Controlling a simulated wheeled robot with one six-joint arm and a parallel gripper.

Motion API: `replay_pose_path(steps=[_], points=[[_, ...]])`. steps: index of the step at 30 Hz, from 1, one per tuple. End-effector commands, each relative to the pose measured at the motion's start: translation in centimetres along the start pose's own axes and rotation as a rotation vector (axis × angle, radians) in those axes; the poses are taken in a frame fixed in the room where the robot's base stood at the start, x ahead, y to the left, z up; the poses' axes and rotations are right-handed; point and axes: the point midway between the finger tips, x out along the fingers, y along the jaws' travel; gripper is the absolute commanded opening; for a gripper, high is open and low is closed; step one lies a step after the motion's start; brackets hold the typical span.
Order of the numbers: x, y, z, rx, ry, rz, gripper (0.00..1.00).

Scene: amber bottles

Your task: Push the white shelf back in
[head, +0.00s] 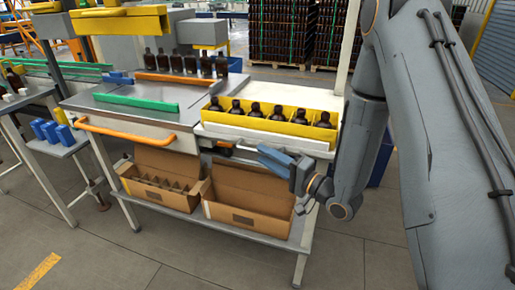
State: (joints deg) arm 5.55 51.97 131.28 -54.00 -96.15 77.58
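The white shelf (262,136) sticks out at the right end of the metal workbench, its front edge facing me. A yellow tray (262,122) on it holds a row of several dark amber bottles (277,113). My gripper (264,152) is just below and in front of the shelf's front edge, toward its right half, with its blue-grey fingers pointing left. I cannot tell whether it touches the shelf. The fingers show from the side, so their opening is hidden, and nothing is seen held in them. My arm covers the area right of the shelf.
Two open cardboard boxes (248,209) stand on the bench's lower shelf below my gripper. An orange handle (125,136) runs along the bench front to the left. More bottles (191,64) stand at the bench's back. The floor (150,258) in front is clear.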

Motion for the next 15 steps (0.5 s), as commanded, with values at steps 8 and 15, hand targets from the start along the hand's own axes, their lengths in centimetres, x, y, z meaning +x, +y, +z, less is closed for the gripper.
replay_pose_path(steps=[8,15], points=[[3.5,-0.1,-0.1,-0.001,0.001,0.001,0.31],[4.1,0.0,-0.2,-0.002,0.004,0.002,0.31]])
